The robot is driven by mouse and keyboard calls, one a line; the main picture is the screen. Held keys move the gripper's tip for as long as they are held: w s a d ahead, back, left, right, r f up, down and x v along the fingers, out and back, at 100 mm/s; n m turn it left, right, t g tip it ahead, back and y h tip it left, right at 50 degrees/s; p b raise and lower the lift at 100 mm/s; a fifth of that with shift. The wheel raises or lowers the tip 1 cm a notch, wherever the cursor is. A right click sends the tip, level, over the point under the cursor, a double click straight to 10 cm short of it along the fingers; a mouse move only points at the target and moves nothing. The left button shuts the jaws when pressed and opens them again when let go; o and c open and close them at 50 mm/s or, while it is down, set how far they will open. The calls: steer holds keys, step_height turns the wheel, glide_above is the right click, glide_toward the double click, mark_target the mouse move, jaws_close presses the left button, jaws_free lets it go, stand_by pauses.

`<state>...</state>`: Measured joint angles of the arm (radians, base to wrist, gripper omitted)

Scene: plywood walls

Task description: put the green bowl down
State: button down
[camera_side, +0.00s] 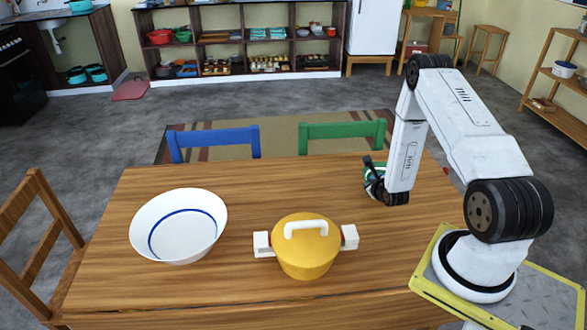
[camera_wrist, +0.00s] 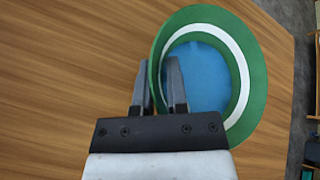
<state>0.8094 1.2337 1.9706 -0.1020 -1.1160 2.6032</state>
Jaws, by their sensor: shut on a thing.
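The green bowl (camera_wrist: 258,65) has a white band inside its rim and a blue inside. In the wrist view its left wall lies between the two fingers of my gripper (camera_wrist: 160,88), which is shut on it. In the side view the bowl (camera_side: 371,186) is mostly hidden behind my gripper (camera_side: 374,170), at the right part of the wooden table. Its blue inside faces the wrist camera and looks empty. I cannot tell whether its base touches the table.
A large white bowl with a blue ring (camera_side: 178,225) stands on the table (camera_side: 270,190) at left. A yellow lidded pot (camera_side: 306,250) with white handles stands at the front middle. Bare table lies between the pot and my gripper. Blue (camera_side: 214,142) and green (camera_side: 342,134) chairs stand behind.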

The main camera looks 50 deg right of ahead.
steer(key=shift+f, duration=0.3)
steer(key=shift+f, duration=0.1)
steer(key=c, duration=0.6)
jaws_free()
steer(key=v, duration=1.2)
steer(key=shift+w, duration=0.1)
stand_by(0.3)
